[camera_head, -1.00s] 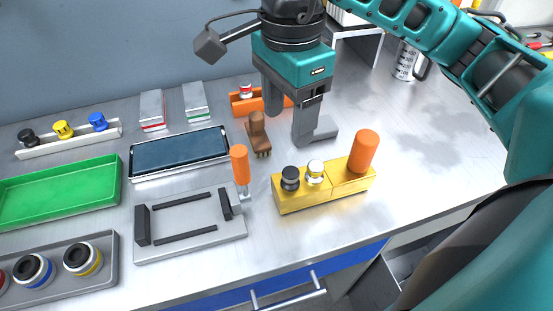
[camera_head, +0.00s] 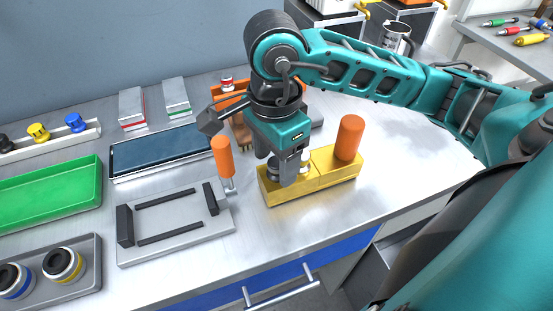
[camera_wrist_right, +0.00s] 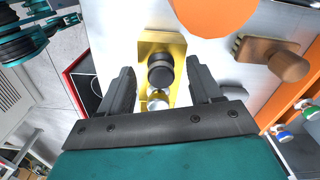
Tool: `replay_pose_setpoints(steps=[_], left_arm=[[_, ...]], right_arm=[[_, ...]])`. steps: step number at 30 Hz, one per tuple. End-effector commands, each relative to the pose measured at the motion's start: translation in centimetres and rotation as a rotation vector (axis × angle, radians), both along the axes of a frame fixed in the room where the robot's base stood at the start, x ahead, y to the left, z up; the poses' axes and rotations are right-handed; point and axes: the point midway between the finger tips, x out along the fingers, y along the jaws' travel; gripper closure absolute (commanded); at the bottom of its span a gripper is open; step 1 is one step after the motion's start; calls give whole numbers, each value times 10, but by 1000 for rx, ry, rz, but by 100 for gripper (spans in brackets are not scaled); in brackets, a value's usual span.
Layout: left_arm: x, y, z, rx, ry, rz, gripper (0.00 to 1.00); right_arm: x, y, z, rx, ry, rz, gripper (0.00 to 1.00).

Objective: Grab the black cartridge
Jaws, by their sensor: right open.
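My right gripper (camera_head: 276,166) is open and points down over the left end of the yellow block (camera_head: 318,184). A black cartridge (camera_head: 272,173) stands in this block and is partly hidden by the fingers in the head view. In the right wrist view the black cartridge (camera_wrist_right: 160,74) sits between the two open fingers (camera_wrist_right: 160,80), with a gap on each side. A white cartridge (camera_head: 305,161) stands beside it in the block, partly hidden by the gripper. It also shows in the right wrist view (camera_wrist_right: 158,98). My left gripper is not in view.
An orange cylinder (camera_head: 349,138) stands on the block's right end. An orange-handled tool (camera_head: 223,157) is close left of the gripper. A brown object (camera_head: 241,133) lies behind. A grey frame (camera_head: 172,232) and green tray (camera_head: 50,195) lie left. The table right of the block is clear.

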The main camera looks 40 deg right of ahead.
Motion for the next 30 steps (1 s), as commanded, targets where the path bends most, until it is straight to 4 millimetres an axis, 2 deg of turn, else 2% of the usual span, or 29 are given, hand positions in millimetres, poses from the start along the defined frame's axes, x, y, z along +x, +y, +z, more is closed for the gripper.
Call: replay_pose_setpoints(steps=[3, 11, 30], left_arm=[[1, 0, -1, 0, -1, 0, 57], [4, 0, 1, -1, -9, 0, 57], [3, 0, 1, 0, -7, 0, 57]], right_arm=[[0, 0, -12, -1, 2, 0, 36], [0, 0, -13, -1, -1, 0, 37], [0, 0, -13, -1, -1, 0, 98]])
